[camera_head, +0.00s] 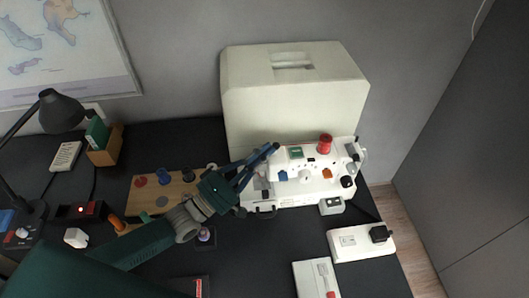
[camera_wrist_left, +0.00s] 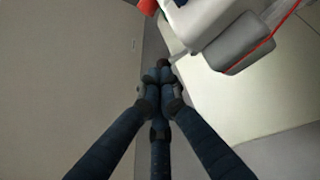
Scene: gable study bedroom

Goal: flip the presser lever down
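The white sewing machine (camera_head: 322,187) stands at the right of the black desk; part of its white body also shows at the top right of the left wrist view (camera_wrist_left: 215,22). My left gripper (camera_head: 273,148) is at the machine's upper left end. In the left wrist view its dark blue fingers (camera_wrist_left: 161,76) converge with their tips together. A thin grey part (camera_wrist_left: 179,54) of the machine comes down close to the fingertips; I cannot tell whether it is the presser lever or whether it touches them. The lever is not clearly visible in the head view. My right gripper is not in view.
A large cream cover (camera_head: 293,90) stands behind the machine. A red spool (camera_head: 325,144) is on top of the machine. A wooden board (camera_head: 145,190) with several spools lies left. A white power strip (camera_head: 360,242) and a white box (camera_head: 315,280) lie in front.

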